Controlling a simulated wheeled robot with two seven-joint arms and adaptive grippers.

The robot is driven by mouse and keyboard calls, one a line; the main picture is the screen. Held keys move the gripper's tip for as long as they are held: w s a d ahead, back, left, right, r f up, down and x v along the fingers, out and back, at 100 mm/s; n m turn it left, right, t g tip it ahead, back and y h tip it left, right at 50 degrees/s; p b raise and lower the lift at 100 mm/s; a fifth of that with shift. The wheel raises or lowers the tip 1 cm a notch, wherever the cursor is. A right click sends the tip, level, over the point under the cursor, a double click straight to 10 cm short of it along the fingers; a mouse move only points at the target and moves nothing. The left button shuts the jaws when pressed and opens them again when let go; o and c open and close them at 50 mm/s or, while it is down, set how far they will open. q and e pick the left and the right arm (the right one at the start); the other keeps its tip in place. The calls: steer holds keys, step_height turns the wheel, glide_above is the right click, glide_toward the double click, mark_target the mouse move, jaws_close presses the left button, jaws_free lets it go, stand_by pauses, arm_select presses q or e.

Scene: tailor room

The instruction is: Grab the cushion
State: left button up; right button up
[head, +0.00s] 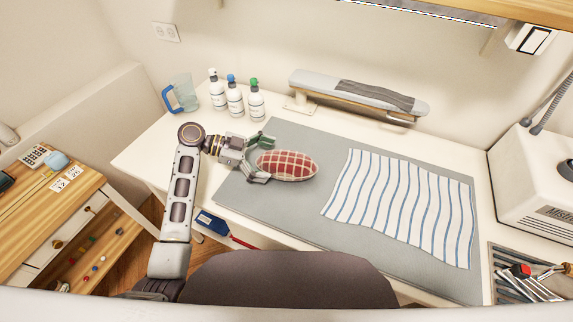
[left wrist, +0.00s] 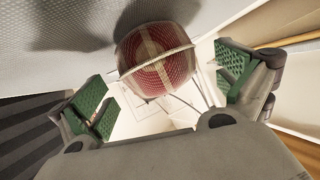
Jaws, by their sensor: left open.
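The cushion (head: 287,165) is a red plaid oval with pale lines. It lies on the grey mat (head: 300,222) on the white table in the head view. My left gripper (head: 261,158) is open at the cushion's left end, its fingers to either side of that end. In the left wrist view the cushion (left wrist: 157,60) shows end-on, between and beyond the two green finger pads of my left gripper (left wrist: 165,90). Gaps show between the pads and the cushion there. My right gripper is not in view.
A blue-striped cloth (head: 402,205) lies on the mat, right of the cushion. Several bottles (head: 235,97) and a clear jug (head: 181,94) stand at the back left. A small ironing board (head: 355,92) stands behind. A tool tray (head: 520,280) is at the right.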

mark_target(282, 161)
arm_select(q)
steer(key=shift+x, duration=0.8)
steer(key=shift+s+x, duration=0.2)
steer(key=shift+x, duration=0.65)
steer(key=shift+d+f, duration=0.1)
steer(key=shift+d, duration=0.2)
steer(key=shift+d+f, duration=0.1)
steer(key=shift+d, duration=0.1)
steer(key=shift+c, duration=0.9)
steer(key=c, duration=1.1)
steer(key=shift+c, duration=0.2)
steer(key=shift+r, duration=0.7)
step_height(282, 161, up, 9)
steer(key=shift+f+b, duration=0.25)
steer(key=shift+b, duration=0.2)
steer(key=shift+r, duration=0.15)
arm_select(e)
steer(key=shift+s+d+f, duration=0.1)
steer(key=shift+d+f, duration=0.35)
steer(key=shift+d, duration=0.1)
